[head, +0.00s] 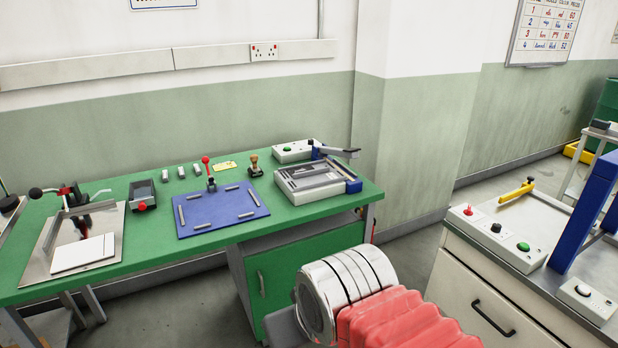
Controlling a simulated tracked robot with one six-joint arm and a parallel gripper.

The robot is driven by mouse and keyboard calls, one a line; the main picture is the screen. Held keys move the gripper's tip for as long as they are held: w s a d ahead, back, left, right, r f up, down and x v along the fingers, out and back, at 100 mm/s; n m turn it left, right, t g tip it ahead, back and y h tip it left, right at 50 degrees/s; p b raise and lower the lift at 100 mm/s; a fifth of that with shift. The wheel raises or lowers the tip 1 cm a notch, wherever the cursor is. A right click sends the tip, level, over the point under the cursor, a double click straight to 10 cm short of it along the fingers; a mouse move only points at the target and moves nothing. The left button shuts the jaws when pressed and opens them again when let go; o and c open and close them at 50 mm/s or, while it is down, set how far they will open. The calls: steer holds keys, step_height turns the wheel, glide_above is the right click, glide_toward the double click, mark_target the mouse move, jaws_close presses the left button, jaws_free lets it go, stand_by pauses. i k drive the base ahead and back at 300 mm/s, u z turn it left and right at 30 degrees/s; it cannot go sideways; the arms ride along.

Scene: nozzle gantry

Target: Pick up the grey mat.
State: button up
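I cannot make out anything that is surely the grey mat. A flat grey plate (107,231) lies at the left of the green bench, with a white block or stack of sheets (84,253) on it and a clamp-like device behind. I cannot tell if this plate is a mat. My arm, with red bellows and a shiny ringed joint, reaches in at the bottom middle, in front of the bench. My gripper's fingers do not show.
The green bench (150,262) also bears a blue board (222,221) with short grey bars, a grey machine (311,181) and small boxes. At the right, a grey-topped cabinet (480,285) carries a white control box (491,224) and a blue frame (588,208). Floor shows between them.

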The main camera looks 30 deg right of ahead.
mark_target(324, 173)
steer(key=z, duration=1.25)
steer(key=i, duration=1.85)
steer(key=u, duration=0.7)
